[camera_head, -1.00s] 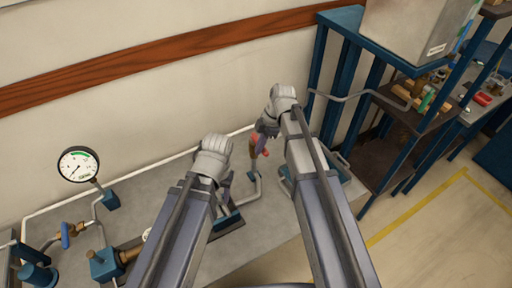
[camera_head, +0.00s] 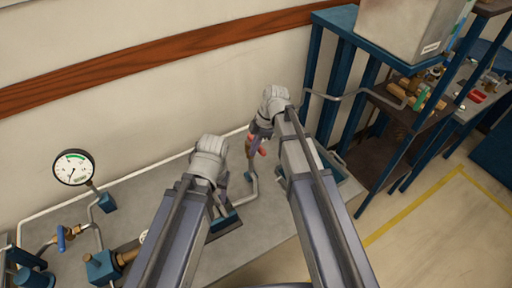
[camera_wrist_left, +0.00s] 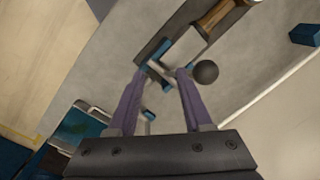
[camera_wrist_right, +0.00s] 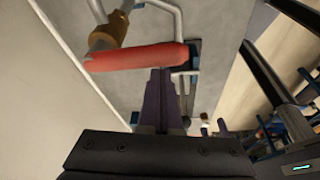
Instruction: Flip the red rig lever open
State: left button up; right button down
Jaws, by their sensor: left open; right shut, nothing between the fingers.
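The red lever (camera_wrist_right: 135,57) sits on a brass valve body (camera_wrist_right: 108,32) on a grey pipe, and it lies across the right wrist view. In the head view the lever (camera_head: 261,152) is small and partly hidden by my right gripper (camera_head: 253,138). My right gripper (camera_wrist_right: 160,72) is shut and empty, with its fingertips right at the lever's near edge; I cannot tell whether they touch. My left gripper (camera_wrist_left: 160,72) is open and empty above the bench, over a blue and grey fixture (camera_wrist_left: 160,65). A dark ball knob (camera_wrist_left: 206,72) is beside its right finger in the left wrist view.
A dial gauge (camera_head: 74,168) and blue-handled pipework (camera_head: 62,238) stand at the left of the bench. A blue rack (camera_head: 340,30) holding a grey box (camera_head: 405,28) rises on the right. The wall is close behind the lever.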

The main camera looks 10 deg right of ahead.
notch_tip(320, 180, up, 9)
jog(key=p, duration=0.9)
jog(key=shift+d, duration=0.1)
